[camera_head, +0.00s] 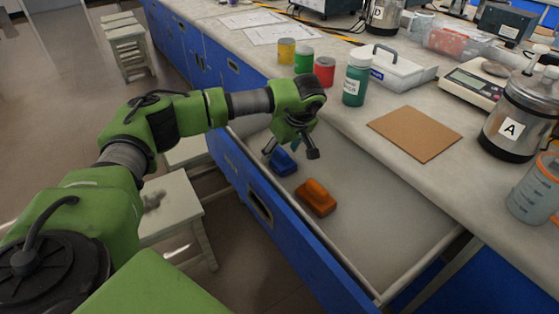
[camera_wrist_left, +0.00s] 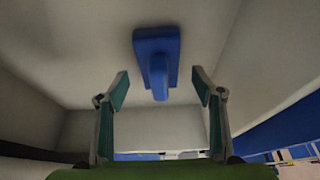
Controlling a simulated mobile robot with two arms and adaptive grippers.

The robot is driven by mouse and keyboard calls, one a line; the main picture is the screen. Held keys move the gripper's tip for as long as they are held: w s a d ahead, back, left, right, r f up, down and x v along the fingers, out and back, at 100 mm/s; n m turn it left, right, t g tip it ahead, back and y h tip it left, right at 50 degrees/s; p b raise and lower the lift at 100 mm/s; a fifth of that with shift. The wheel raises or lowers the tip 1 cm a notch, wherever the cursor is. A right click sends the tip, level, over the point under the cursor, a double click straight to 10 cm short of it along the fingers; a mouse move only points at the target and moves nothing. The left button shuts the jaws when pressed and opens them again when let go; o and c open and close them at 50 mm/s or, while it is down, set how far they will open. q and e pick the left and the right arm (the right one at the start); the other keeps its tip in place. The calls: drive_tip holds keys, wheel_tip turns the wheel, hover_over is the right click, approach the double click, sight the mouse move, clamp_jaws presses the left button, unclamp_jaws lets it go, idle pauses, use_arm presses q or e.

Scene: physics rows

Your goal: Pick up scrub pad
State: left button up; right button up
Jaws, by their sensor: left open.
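A blue scrub pad (camera_head: 284,162) with a raised grip lies in the open drawer (camera_head: 370,235), near its far end. An orange block-shaped object (camera_head: 316,197), possibly another pad, lies in the drawer nearer to me. My left gripper (camera_head: 291,151) is over the drawer, pointing down above the blue pad, which it partly hides. In the left wrist view the fingers (camera_wrist_left: 161,90) are spread and empty. There the blue pad (camera_wrist_left: 157,45) lies beyond the fingertips, with its grip in line with the gap. My right gripper is not in view.
The drawer's blue front (camera_head: 285,225) and walls surround both objects. On the bench stand a green bottle (camera_head: 357,79), yellow, green and red cans (camera_head: 324,71), a brown board (camera_head: 414,133) and a steel pot (camera_head: 521,115). A stool (camera_head: 170,207) stands left of the drawer.

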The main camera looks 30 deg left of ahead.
sight(279, 149)
use_arm(q)
drive_tip(key=x, duration=0.2)
drive_tip(key=shift+f, duration=0.35)
drive_tip(key=c, duration=1.2)
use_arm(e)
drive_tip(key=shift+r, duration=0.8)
use_arm(q)
drive_tip(key=shift+r, duration=0.1)
drive_tip(key=shift+w+a+r, duration=0.1)
drive_tip(key=shift+r, duration=0.25)
wheel_tip(279, 149, up, 9)
drive_tip(key=shift+r+p, duration=0.15)
drive_tip(key=shift+p, duration=0.5)
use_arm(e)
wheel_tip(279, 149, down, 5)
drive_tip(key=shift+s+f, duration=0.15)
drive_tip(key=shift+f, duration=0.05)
